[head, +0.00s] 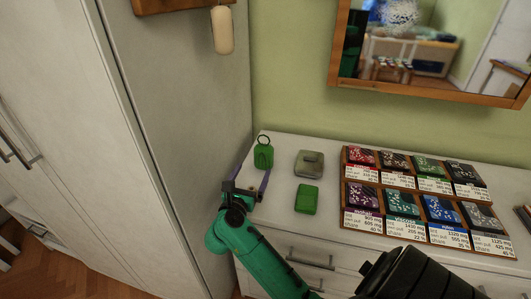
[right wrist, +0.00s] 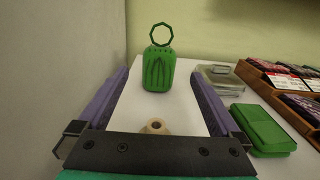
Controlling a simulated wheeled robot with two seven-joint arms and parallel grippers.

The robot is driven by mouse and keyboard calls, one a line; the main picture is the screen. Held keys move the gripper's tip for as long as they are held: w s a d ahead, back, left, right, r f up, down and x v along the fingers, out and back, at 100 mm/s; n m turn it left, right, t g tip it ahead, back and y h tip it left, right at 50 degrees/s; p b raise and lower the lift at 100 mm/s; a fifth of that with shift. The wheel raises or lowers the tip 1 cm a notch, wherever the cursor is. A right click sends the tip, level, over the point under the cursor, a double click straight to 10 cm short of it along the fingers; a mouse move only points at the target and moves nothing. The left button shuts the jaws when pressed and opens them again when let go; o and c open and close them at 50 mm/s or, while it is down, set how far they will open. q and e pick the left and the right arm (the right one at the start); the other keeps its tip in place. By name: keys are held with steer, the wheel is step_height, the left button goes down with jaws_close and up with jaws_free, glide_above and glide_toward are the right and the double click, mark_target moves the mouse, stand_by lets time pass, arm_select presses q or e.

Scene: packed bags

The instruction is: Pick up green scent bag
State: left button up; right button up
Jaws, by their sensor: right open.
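The green scent bag (head: 263,156) stands upright on the white cabinet top, near its left end, with a dark ring on top. In the right wrist view the bag (right wrist: 158,70) shows ribbed green sides and sits straight ahead, centred between the fingers. My right gripper (head: 255,171) is open, its two purple fingers pointing at the bag from the near side. The bag appears at or just beyond the fingertips; I cannot tell whether they touch it. Nothing is held. My left gripper is not in view.
A flat green case (head: 307,199) and a grey-green tin (head: 309,164) lie to the right of the bag. Wooden racks (head: 344,190) of coloured packets with labels stand farther right. A tall grey panel (head: 195,110) rises close on the left. A mirror hangs behind.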

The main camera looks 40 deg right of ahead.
mark_target(262, 152)
steer(key=x, duration=0.4)
steer(key=shift+w+d+r+p, duration=0.15)
steer(key=shift+d+r+p, duration=0.1)
steer(key=shift+p, duration=0.1)
steer(key=x, duration=0.4)
steer(key=p+x, duration=0.1)
steer(key=x, duration=0.1)
steer(key=shift+w+d+f, duration=0.25)
steer(key=shift+f, duration=0.05)
steer(key=shift+w+d+f, duration=0.15)
steer(key=shift+d+f, duration=0.05)
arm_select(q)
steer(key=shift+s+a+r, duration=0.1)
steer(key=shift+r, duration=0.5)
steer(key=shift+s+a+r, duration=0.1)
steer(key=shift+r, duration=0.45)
arm_select(e)
steer(key=shift+r, duration=0.1)
steer(key=c, duration=1.1)
